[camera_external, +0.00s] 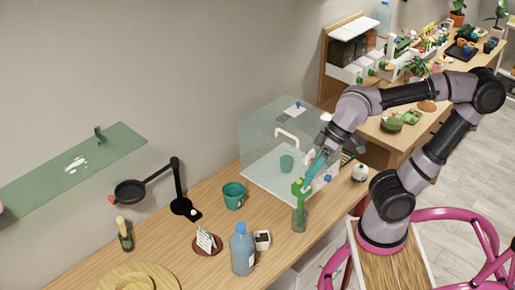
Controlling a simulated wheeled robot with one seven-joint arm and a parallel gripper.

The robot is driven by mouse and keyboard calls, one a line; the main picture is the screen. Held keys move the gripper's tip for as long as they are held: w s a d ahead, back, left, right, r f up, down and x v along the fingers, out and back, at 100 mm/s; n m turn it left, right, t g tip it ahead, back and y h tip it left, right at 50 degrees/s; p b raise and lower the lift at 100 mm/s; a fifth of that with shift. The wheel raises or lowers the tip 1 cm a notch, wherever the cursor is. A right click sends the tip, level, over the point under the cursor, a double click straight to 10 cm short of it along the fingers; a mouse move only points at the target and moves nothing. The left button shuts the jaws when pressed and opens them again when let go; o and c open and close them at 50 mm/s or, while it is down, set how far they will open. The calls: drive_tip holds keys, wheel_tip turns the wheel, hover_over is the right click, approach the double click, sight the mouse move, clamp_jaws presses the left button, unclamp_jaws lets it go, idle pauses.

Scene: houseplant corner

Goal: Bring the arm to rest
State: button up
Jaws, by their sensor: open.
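My arm reaches from the right over the wooden counter (160,240). My gripper (317,157) is open and points down and left, in front of the clear glass case. A teal piece shows at its fingers, just above a bright green item (301,187). I cannot tell whether they touch. Below the green item, a green-tinted glass vessel (299,220) stands on the counter. The fingertips are small and partly hidden at this distance.
The clear case (262,130) stands behind my gripper. A white round item (360,172) is at right. Pink hoops (450,214) surround my base.

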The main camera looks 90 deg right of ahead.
drive_tip(key=shift+s+a+m+t+h, duration=0.15)
drive_tip(key=shift+s+t, duration=0.15)
drive_tip(key=shift+s, duration=0.3)
drive_tip(key=shift+s+a+m+t+h, duration=0.15)
drive_tip(key=shift+s+t, duration=0.15)
drive_tip(key=shift+s, duration=0.25)
idle(0.5)
